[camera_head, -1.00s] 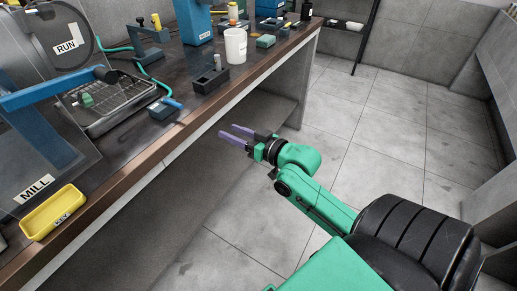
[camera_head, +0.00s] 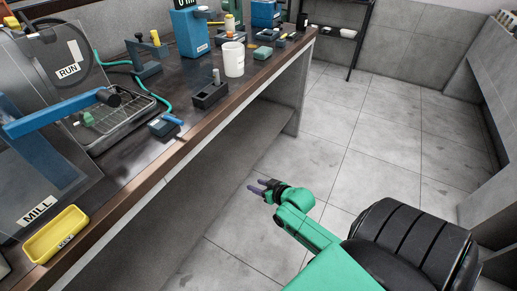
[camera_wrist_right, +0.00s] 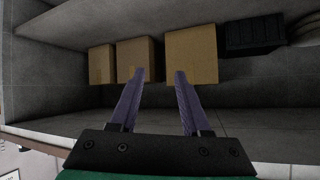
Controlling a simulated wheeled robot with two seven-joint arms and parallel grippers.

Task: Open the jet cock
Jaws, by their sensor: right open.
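A small dark block with a blue lever (camera_head: 172,119) sits near the bench's front edge, at the end of a green hose (camera_head: 150,92); it looks like the jet cock, but no label on it is readable. The lever lies roughly level, pointing right. My right gripper (camera_head: 257,185) is open and empty, low beside the bench front, apart from the lever and below the bench top. In the right wrist view, its two purple fingers (camera_wrist_right: 160,76) stand apart with nothing between them. The lever does not show there. My left gripper is out of view.
The bench (camera_head: 190,144) carries a mill (camera_head: 40,165), a yellow tray (camera_head: 52,238), a wire rack tray (camera_head: 125,120), a dark holder (camera_head: 210,95) and a white cup (camera_head: 234,60). Cardboard boxes (camera_wrist_right: 192,55) stand on a shelf beneath. The floor at right is clear.

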